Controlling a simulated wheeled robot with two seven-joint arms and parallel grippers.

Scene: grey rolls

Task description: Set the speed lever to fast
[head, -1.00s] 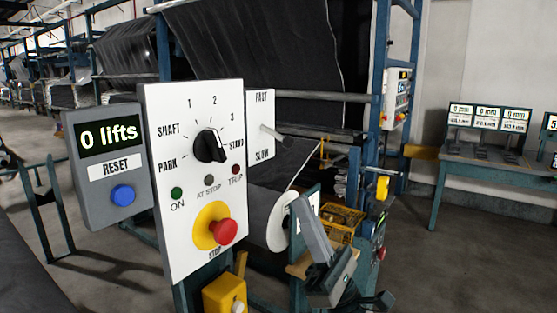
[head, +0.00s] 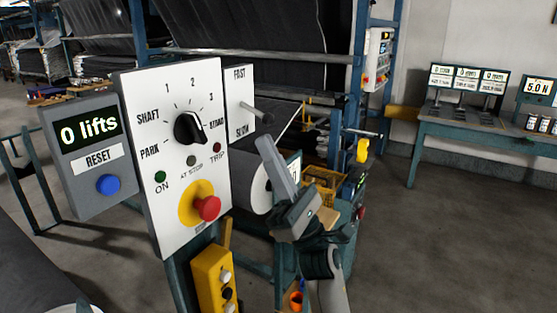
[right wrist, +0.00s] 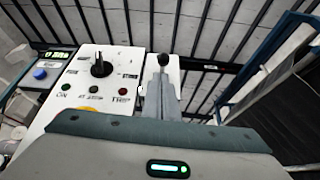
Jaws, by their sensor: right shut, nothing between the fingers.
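The speed lever (head: 258,114) is a short grey rod on a narrow white plate (head: 238,85) marked FAST at the top and SLOW at the bottom. It sticks out to the right, between the two words. My right gripper (head: 268,142) is shut and empty, its fingers pointing up just below the lever. In the right wrist view the shut fingers (right wrist: 159,98) lie just short of the lever's dark round knob (right wrist: 163,60). I cannot tell whether they touch. My left gripper is not in view.
Left of the lever stands a white panel (head: 135,110) with a black selector knob (head: 188,128) and a red stop button (head: 208,208). A grey lift counter (head: 75,180) with a blue reset button stands further left. Behind is a blue machine frame with grey cloth.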

